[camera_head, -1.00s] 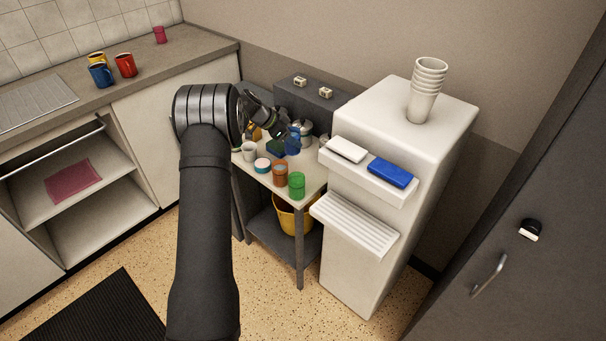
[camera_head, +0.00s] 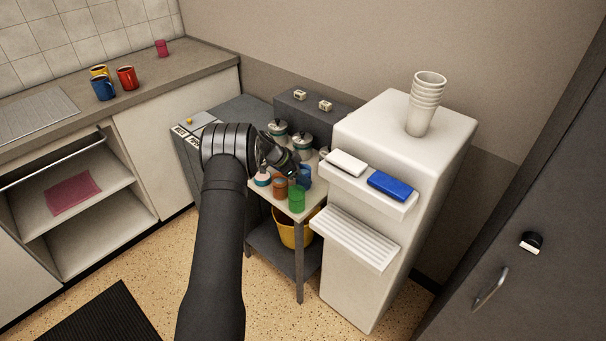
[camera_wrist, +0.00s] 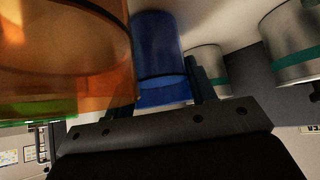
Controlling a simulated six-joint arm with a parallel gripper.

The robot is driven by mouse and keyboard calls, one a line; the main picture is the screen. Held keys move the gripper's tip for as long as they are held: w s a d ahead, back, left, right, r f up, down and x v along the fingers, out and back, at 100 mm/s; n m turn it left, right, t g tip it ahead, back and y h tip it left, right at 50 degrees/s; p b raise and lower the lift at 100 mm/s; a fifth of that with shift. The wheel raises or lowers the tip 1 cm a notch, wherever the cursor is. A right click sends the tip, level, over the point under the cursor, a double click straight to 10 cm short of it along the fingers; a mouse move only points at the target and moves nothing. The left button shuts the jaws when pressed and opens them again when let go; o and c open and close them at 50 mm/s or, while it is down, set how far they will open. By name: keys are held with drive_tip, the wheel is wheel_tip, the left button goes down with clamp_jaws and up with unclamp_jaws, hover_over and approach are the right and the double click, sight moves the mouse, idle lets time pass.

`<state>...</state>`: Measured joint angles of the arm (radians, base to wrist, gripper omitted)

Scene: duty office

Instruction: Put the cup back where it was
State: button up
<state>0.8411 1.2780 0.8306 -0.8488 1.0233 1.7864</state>
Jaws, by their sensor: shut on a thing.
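My gripper (camera_head: 297,170) is shut on a blue cup (camera_head: 305,177) over the front right part of the small side table. The wrist view shows the blue cup (camera_wrist: 155,55) close up, with a dark finger along its right side; the other finger is hard to make out. An orange-brown see-through container (camera_head: 280,188) is just left of the cup and fills the upper left of the wrist view (camera_wrist: 60,50). A green container (camera_head: 297,200) stands in front of it. I cannot tell whether the cup touches the tabletop.
Steel canisters with teal bands (camera_head: 302,142) stand at the back of the table. A white dispenser (camera_head: 360,250) with stacked paper cups (camera_head: 426,104) rises close on the right. Blue, red and yellow mugs (camera_head: 103,88) stand on the left counter. A yellow bin (camera_head: 291,230) is below.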

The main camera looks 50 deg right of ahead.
drive_tip(key=o, duration=1.2)
drive_tip(key=shift+f, duration=0.1)
drive_tip(key=shift+c, duration=0.2)
drive_tip(key=shift+r, duration=0.25)
drive_tip(key=v, duration=1.2)
drive_tip(key=shift+f, duration=0.15)
drive_tip(key=x, duration=1.2)
drive_tip(key=shift+r, duration=1.7)
